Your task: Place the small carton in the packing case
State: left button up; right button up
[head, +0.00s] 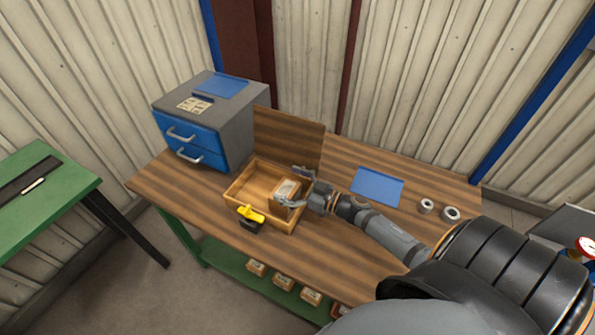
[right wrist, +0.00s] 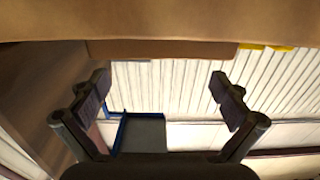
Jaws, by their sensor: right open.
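The small carton (head: 287,188), brown with a pale top, shows in the head view within the outline of the packing case. I cannot tell whether it rests on the floor of the case. The packing case (head: 254,185) is a shallow open wooden box on the workbench. My right gripper (head: 293,188) reaches in from the right with its fingers open around or just beside the carton. In the right wrist view its fingers (right wrist: 162,92) are spread wide, with brown surfaces close by at the top. My left gripper is out of view.
A yellow and black object (head: 250,217) stands at the case's front left. A grey cabinet with blue drawers (head: 205,130) is behind left. A blue sheet (head: 377,186) and two metal rings (head: 438,209) lie on the bench to the right. Several small boxes (head: 283,282) sit on the lower shelf.

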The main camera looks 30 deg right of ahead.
jog(key=shift+r+b+v, duration=0.2)
jog(key=shift+b+v, duration=0.1)
jog(key=shift+v, duration=0.9)
jog(key=p+v, duration=0.2)
jog(key=v, duration=0.7)
jog(key=shift+s+d+r, duration=0.15)
jog(key=shift+s+d, duration=0.05)
jog(key=shift+s, duration=0.1)
